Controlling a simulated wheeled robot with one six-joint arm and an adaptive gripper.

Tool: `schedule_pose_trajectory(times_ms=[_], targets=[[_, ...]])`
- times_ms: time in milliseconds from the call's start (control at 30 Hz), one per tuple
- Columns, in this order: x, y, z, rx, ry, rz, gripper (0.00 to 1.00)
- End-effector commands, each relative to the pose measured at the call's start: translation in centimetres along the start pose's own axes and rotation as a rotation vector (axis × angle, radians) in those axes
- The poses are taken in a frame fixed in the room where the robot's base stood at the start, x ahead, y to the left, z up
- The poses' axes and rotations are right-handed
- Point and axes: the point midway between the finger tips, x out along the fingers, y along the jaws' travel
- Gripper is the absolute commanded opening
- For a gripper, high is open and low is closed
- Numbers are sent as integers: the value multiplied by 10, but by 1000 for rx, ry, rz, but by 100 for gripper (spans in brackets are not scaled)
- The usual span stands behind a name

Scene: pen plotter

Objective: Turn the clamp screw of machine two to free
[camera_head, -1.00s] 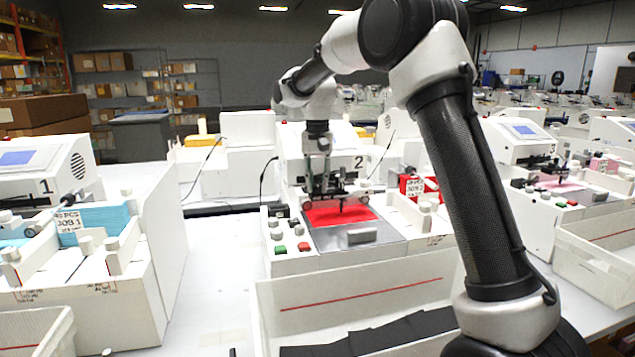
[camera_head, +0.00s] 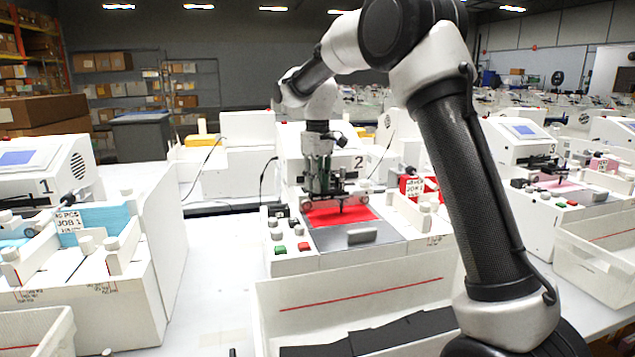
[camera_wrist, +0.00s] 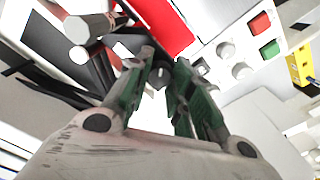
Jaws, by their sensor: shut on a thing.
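Machine two (camera_head: 290,165), a white plotter marked 2, stands in the middle of the head view with a red sheet (camera_head: 352,216) on its bed. My gripper (camera_head: 322,190) points down over the machine's carriage, behind the red sheet. In the wrist view my gripper (camera_wrist: 163,72) has its green-sided fingers close together around a small dark grey knob, the clamp screw (camera_wrist: 160,76). The fingers hide part of the screw, and its exact turn angle cannot be told. The red sheet also shows in the wrist view (camera_wrist: 160,22).
Machine two's front panel has a green button (camera_head: 280,249), a red button (camera_head: 303,246) and grey knobs. A white bin (camera_head: 350,295) with dark sheets stands in front. Machine one (camera_head: 40,180) is at the left, machine three (camera_head: 520,140) at the right.

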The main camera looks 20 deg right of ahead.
Motion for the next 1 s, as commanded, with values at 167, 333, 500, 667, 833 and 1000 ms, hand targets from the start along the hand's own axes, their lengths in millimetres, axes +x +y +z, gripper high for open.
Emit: schedule_pose_trajectory(times_ms=[167, 333, 500, 667, 833, 1000], targets=[[0, 0, 0, -83, 0, 0, 0], [0, 0, 0, -130, 0, 0, 0], [0, 0, 0, -147, 0, 0, 0], [0, 0, 0, -150, 0, 0, 0], [0, 0, 0, -149, 0, 1, 0], [0, 0, 0, -149, 0, 0, 46]])
